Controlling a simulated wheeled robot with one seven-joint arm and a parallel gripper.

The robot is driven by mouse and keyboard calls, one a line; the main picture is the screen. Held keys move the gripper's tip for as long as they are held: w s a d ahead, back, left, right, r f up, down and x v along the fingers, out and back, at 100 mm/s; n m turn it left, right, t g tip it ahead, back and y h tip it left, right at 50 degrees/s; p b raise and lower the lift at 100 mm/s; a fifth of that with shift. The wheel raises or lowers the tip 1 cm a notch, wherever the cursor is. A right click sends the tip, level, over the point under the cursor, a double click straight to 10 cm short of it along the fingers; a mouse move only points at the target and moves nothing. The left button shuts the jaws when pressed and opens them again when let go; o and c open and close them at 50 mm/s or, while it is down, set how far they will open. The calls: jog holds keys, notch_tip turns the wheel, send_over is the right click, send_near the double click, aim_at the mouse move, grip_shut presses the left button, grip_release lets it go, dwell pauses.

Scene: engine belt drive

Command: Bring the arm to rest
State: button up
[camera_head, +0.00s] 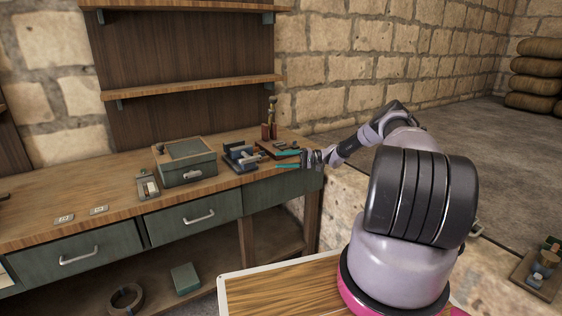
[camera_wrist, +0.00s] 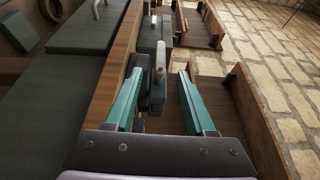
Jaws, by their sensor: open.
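My gripper (camera_head: 279,160) is at the right end of the workbench (camera_head: 120,182) in the head view, its two teal fingers apart and nothing held between them. My arm reaches out to it from the right. A dark vise-like tool (camera_head: 240,157) stands on the bench just left of the fingertips. In the wrist view my open gripper (camera_wrist: 159,73) shows both fingers, with a dark tool with a metal handle (camera_wrist: 158,82) seen between them. I cannot tell how far below or beyond the fingers it lies.
A wooden holder with tools (camera_head: 269,130) stands behind the gripper. Shelves (camera_head: 190,90) hang above the bench. Open floor (camera_head: 430,110) lies to the right.

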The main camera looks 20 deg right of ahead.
jog(key=s+a+r+n+g+h, duration=0.15)
jog(key=s+a+r+h, duration=0.25)
jog(key=r, duration=0.6)
jog(key=s+a+r+n+g+h, duration=0.15)
jog(key=s+a+r+h, duration=0.3)
jog(key=r, duration=0.45)
jog(key=s+r+m+t+h, duration=0.2)
jog(key=s+r+h, duration=0.3)
jog(key=s+r, duration=0.85)
jog(key=s+d+r+m+t+h, duration=0.1)
jog(key=s+d+r+m+t, duration=0.1)
jog(key=s, duration=0.9)
jog(key=s+d+r+m+t+h, duration=0.1)
jog(key=s+r+t, duration=0.3)
jog(key=s, duration=0.7)
jog(key=shift+d+r+m+h, duration=0.35)
jog(key=shift+d+r+m, duration=0.05)
jog(key=shift+r, duration=0.3)
